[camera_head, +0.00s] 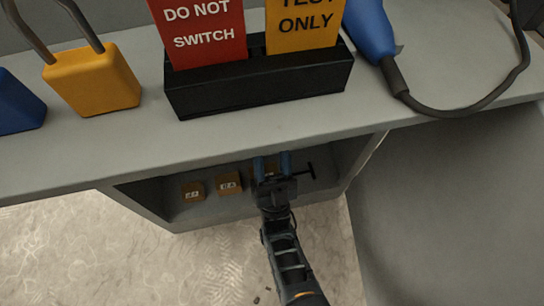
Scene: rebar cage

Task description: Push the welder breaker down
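My gripper (272,164) reaches into the open compartment (335,185) under the grey shelf. Its two blue fingers stand apart. A small orange-brown block (270,171) shows between and beyond them, mostly hidden by the gripper; I cannot tell whether the fingers touch it. Two similar blocks with white labels, a left one (193,191) and a middle one (229,183), stand to the left of my gripper. Their labels are too small to read. I cannot make out a breaker marked as the welder's.
On the grey shelf (120,145) above stand an orange padlock (92,82), a blue padlock (18,103), a black holder (260,85) with red and yellow signs, and a blue tool (370,30) with a dark cable. The shelf edge overhangs the gripper. A grey panel (450,200) is at the right.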

